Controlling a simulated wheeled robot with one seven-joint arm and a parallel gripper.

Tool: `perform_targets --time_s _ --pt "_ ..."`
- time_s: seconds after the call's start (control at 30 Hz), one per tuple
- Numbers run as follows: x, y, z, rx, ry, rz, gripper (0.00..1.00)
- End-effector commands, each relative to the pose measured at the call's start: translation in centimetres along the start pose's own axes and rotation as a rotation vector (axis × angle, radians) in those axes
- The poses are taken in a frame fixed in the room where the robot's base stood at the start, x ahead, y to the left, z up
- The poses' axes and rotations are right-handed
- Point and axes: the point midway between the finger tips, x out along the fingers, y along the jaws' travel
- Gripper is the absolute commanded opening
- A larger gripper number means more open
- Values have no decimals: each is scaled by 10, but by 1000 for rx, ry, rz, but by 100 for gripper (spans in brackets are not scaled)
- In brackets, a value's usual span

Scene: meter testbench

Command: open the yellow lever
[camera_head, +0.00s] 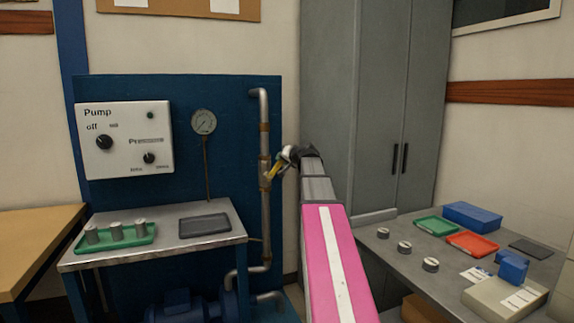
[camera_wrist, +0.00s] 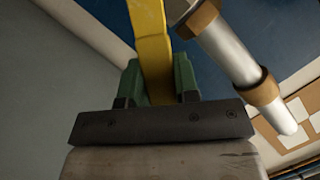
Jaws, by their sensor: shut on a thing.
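The yellow lever (camera_head: 277,168) is on the vertical metal pipe (camera_head: 264,215) in front of the blue panel. In the head view it slants up to the right from the pipe into my gripper (camera_head: 286,156). In the wrist view the yellow lever (camera_wrist: 150,45) runs down between the two green fingers of my gripper (camera_wrist: 157,82). My gripper is shut on the lever's end. The pipe with brass-coloured fittings (camera_wrist: 230,50) passes to the right of the lever in the wrist view. The valve body is only partly seen.
A pump control box (camera_head: 124,138) and a gauge (camera_head: 203,122) are on the blue panel (camera_head: 230,100). A metal table (camera_head: 160,248) holds a green tray (camera_head: 116,240) and a dark tray (camera_head: 204,224). Grey cabinets (camera_head: 375,100) stand behind my arm. A cluttered bench (camera_head: 400,275) is at right.

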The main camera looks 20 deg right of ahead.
Motion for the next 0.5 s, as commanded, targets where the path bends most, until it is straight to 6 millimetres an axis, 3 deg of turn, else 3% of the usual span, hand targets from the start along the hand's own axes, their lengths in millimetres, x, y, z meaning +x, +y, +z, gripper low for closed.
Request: perform_targets --time_s 0.5 --pt "4 -46 11 -429 0 176 0"
